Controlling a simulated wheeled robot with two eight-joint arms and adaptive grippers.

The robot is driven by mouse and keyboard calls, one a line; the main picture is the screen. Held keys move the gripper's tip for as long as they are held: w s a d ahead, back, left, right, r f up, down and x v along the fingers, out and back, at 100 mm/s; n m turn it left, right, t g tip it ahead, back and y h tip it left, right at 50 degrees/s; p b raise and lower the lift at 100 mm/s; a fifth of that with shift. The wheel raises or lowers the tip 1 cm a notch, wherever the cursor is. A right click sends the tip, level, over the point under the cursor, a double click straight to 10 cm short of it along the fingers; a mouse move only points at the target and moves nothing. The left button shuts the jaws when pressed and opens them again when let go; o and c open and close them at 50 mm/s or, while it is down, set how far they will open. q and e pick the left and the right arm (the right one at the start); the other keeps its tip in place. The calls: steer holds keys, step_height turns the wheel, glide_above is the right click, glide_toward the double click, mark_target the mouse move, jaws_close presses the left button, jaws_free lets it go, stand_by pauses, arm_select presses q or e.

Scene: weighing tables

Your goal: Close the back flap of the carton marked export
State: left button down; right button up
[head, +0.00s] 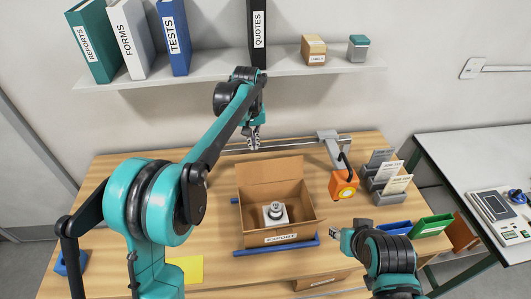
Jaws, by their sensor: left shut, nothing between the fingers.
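The open carton marked EXPORT (281,238) stands on the wooden table with its label facing me. Its back flap (270,169) stands up at the far side, leaning slightly back. A silver weight on a pale block (275,216) sits inside the carton. My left gripper (254,145) is shut and empty, pointing down just behind and above the top edge of the back flap; I cannot tell whether it touches. My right gripper (335,231) is to the right of the carton's front corner, small and partly hidden by its arm, so its opening is unclear.
An orange tool (344,184) hangs from a stand right of the carton. Card holders (383,174), a blue tray (394,227) and a green tray (434,225) are further right. A blue bar (250,251) lies at the carton's front. A shelf (200,76) with binders is above.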

mark_target(267, 166)
arm_select(q)
steer(key=w+d+f+g+p, duration=0.2)
steer(key=w+d+f+p, duration=0.1)
steer(key=w, duration=0.2)
steer(key=f, duration=1.1)
steer(key=shift+s+d+b, duration=0.15)
steer(key=shift+d+b, duration=0.2)
steer(key=shift+b, duration=0.05)
arm_select(e)
step_height(267, 166, up, 3)
steer(key=shift+r, duration=0.1)
